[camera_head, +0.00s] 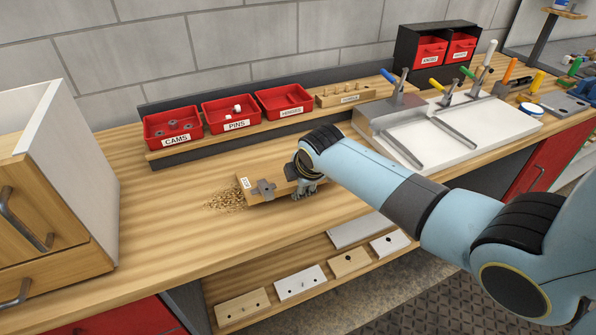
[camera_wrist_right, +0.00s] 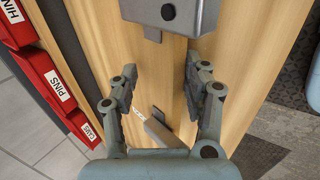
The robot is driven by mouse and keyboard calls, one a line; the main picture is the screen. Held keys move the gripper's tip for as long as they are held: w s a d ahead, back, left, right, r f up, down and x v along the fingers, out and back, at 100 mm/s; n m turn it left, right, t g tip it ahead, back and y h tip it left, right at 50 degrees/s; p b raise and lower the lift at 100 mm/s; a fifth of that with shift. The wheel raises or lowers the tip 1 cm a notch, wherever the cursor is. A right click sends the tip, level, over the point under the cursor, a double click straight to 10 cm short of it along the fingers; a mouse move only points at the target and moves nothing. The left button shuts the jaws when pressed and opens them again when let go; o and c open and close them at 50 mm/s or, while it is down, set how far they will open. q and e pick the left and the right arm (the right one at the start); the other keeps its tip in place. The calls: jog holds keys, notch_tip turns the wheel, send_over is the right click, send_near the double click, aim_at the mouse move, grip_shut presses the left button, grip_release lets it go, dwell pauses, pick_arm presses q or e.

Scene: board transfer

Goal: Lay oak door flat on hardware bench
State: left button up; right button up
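Two small oak-coloured panels with dark holes, a left one (camera_head: 242,306) and a right one (camera_head: 350,262), lie on the low shelf under the bench front; I cannot tell which is the oak door. The hardware bench (camera_head: 150,215) has a wooden top. My right gripper (camera_head: 303,188) points down over a labelled wooden block (camera_head: 262,198) on the bench, and my arm hides part of it. In the right wrist view my right gripper (camera_wrist_right: 158,88) has its fingers spread apart, with nothing clearly held. My left gripper is not in view.
Red bins of cams (camera_head: 173,127), pins (camera_head: 230,114) and hinges (camera_head: 284,101) line the back. A grey-and-white clamp station (camera_head: 440,130) stands right. A drawer cabinet (camera_head: 75,170) stands left. Wood chips (camera_head: 225,200) lie beside the block. The bench's front left is clear.

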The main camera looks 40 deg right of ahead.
jog(key=shift+r, duration=0.2)
jog(key=shift+f+g, duration=0.15)
jog(key=shift+g, duration=0.15)
jog(key=shift+s+p, duration=0.2)
jog(key=shift+p, duration=0.15)
jog(key=shift+s+a+r+p, duration=0.25)
jog(key=shift+s+r+p, duration=0.4)
jog(key=shift+p, duration=0.35)
jog(key=shift+s+a+f+b, duration=0.1)
jog(key=shift+s+a+b, duration=0.05)
jog(key=shift+s+b, duration=0.3)
jog(key=shift+s, duration=0.3)
jog(key=o, duration=0.6)
jog(key=shift+w, duration=0.1)
jog(key=shift+c, duration=0.2)
